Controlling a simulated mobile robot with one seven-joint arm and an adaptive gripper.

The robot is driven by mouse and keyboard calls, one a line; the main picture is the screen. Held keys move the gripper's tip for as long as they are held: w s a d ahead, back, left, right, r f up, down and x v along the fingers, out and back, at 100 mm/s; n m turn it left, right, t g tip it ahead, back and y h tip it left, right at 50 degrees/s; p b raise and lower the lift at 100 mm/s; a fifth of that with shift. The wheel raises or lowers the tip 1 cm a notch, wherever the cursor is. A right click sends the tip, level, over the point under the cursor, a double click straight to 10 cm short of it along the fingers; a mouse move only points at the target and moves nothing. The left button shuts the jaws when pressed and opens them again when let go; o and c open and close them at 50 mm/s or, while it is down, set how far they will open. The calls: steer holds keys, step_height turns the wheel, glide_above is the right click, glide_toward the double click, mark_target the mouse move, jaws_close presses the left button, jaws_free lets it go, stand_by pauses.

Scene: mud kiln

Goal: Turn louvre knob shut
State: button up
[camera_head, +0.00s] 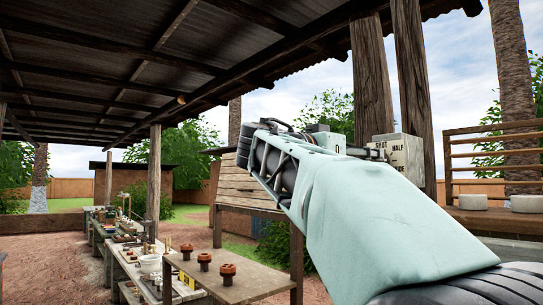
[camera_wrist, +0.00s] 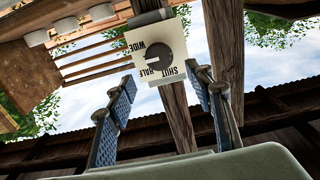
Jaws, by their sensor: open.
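The louvre knob (camera_wrist: 152,60) is a dark round disc on a pale plate (camera_wrist: 177,35) in the wrist view. The plate appears upside down there and is lettered SHUT, HALF and WIDE. I cannot tell for sure which word the knob points at. In the head view the lettered plate (camera_head: 412,146) shows beside a wooden post, partly behind my arm; the knob is hidden there. My gripper (camera_wrist: 160,78) is open and empty, its blue-padded fingers spread to either side below the plate in the picture. The knob appears beyond the fingertips, apart from them.
Wooden posts (camera_head: 412,85) stand by the plate under a corrugated roof (camera_head: 100,50). A slatted wooden panel (camera_head: 250,180) is left of my arm. A wooden table (camera_head: 225,283) with several reddish-brown knobbed pieces stands lower left. Pale round blocks (camera_head: 526,203) sit on a ledge at right.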

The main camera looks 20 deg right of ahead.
steer(key=p+x, duration=0.3)
steer(key=x, duration=0.6)
steer(key=shift+d+f, duration=0.1)
steer(key=shift+c, duration=0.4)
steer(key=c, duration=1)
